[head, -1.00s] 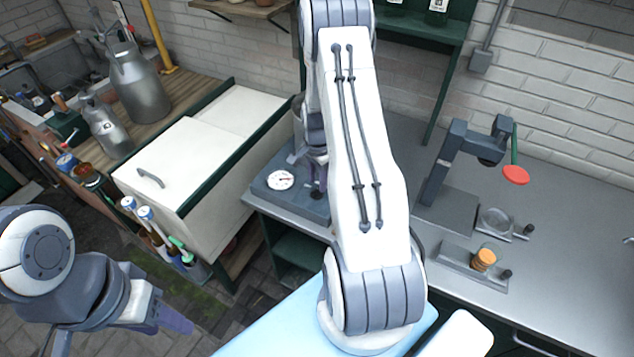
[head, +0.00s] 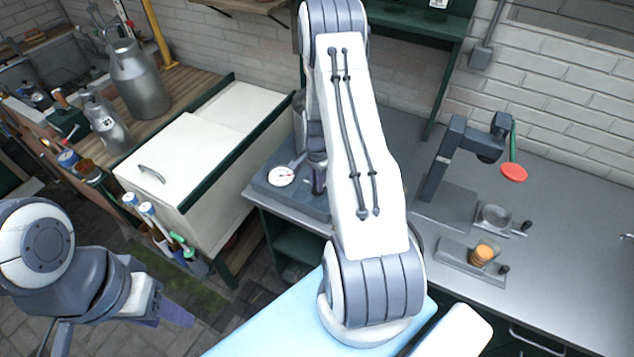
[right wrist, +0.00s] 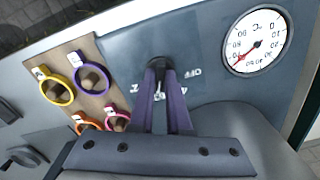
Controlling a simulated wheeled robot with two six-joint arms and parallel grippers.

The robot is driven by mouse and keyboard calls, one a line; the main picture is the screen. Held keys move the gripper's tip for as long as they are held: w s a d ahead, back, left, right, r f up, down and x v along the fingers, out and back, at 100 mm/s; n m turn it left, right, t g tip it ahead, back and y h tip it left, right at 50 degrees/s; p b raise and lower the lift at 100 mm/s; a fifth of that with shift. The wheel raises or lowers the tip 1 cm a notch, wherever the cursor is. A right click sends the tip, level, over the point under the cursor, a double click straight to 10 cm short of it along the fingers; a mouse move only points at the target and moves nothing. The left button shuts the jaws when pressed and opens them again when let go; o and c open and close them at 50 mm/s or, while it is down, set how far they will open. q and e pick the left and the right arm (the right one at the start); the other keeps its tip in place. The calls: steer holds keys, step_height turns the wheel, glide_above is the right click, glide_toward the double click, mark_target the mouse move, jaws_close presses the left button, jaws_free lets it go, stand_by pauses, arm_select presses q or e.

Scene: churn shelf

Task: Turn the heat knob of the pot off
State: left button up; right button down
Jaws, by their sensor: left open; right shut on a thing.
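The heat knob (right wrist: 157,63) is small and black, on the grey-blue base of the pot, with white lettering including OFF beside it. My right gripper (right wrist: 159,78) is shut on the knob; its purple fingers hide most of it, so I cannot tell its setting. In the head view my right gripper (head: 318,178) shows partly at the pot base (head: 268,190), and my arm hides much of the pot. A round white dial (right wrist: 255,41) with a red needle sits right of the knob in the wrist view. My left gripper (head: 172,314) is open and empty above the floor at lower left.
A board with several coloured rings (right wrist: 92,78) lies left of the knob in the wrist view. A white chest (head: 178,165) stands left of the pot.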

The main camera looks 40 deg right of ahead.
steer(key=shift+n, duration=0.3)
steer(key=n+b, duration=0.2)
steer(key=shift+f+n, duration=0.1)
steer(key=shift+n, duration=0.3)
steer(key=n+b, duration=0.2)
steer(key=n, duration=0.3)
steer(key=n+b, duration=0.1)
steer(key=n, duration=0.3)
steer(key=shift+n, duration=0.4)
steer(key=n+b, duration=0.1)
steer(key=n, duration=0.3)
steer(key=shift+n, duration=0.3)
steer(key=c, duration=0.9)
jaws_free()
